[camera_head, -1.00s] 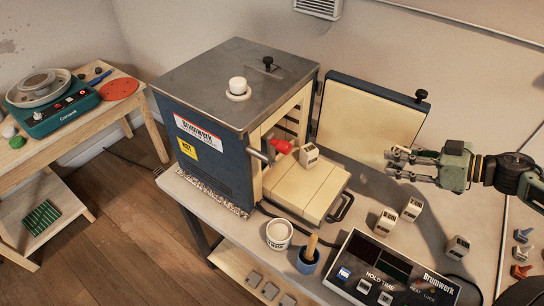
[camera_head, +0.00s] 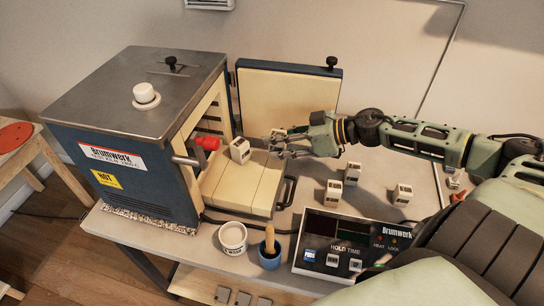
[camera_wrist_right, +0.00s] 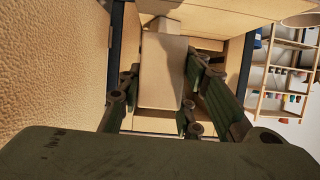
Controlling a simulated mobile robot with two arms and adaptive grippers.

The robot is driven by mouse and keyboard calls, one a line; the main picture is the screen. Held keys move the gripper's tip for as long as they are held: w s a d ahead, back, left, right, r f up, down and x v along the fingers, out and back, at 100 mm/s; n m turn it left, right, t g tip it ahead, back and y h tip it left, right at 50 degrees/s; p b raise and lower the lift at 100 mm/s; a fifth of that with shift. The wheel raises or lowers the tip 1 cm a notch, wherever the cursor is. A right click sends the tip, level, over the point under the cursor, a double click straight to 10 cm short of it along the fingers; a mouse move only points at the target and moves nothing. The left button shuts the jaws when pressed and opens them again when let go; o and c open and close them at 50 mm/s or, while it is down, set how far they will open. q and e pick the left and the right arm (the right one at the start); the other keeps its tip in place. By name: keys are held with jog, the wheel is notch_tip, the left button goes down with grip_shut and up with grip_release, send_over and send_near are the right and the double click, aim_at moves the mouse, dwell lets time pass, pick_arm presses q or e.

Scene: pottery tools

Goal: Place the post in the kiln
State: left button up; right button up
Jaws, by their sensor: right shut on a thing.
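The kiln (camera_head: 128,160) is a blue box with a grey top at the left, its front open to the right. Its door (camera_head: 289,98) stands open behind. My right gripper (camera_head: 284,141) is shut on a pale post (camera_wrist_right: 163,72), which fills the space between its fingers in the right wrist view. In the head view it hangs just right of the cream slab (camera_head: 235,188) in front of the kiln, and the fingers mostly hide the held post. Another post (camera_head: 240,150) stands on that slab, left of the gripper. My left gripper is not in view.
Several more posts, one of them (camera_head: 352,172), stand on the table right of the slab. A control box (camera_head: 345,240), a white tub (camera_head: 233,238) and a blue pot with a wooden handle (camera_head: 270,256) are at the front.

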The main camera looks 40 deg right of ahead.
jog(key=shift+x, duration=0.95)
notch_tip(320, 180, down, 4)
jog(key=shift+s+a+r+p, duration=0.1)
jog(key=shift+s+a+p, duration=0.1)
jog(key=shift+p, duration=0.2)
jog(key=shift+f, duration=0.25)
jog(key=shift+f, duration=0.15)
jog(key=o, duration=1.3)
